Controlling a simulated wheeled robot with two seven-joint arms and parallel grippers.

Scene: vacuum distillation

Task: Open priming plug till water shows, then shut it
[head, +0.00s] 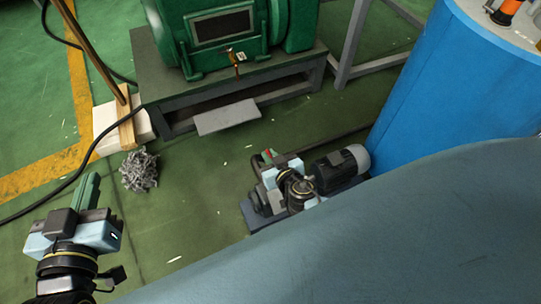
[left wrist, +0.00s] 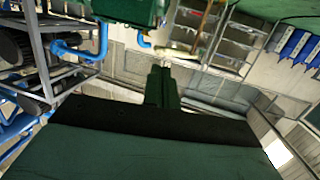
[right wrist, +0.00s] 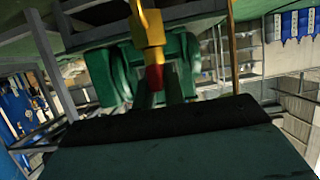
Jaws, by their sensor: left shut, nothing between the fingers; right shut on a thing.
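A yellow fitting (right wrist: 151,32) with a red end (right wrist: 155,77) fills the upper middle of the right wrist view; it appears to be the priming plug. My right gripper (right wrist: 172,88) is shut on its red end. In the head view my right gripper (head: 268,157) is low at the small pump with a black motor (head: 341,169); a bit of red shows at its fingers, and the arm hides part of the pump. My left gripper (head: 90,188) is shut and empty, above the floor at the lower left. Water cannot be made out.
A large green machine (head: 190,62) stands on a grey frame (head: 180,122) at the back, with a grey plate (head: 228,117) in front. A blue tank (head: 425,85) stands right. A grey tangle (head: 139,170) and a black cable lie left. Open floor separates my grippers.

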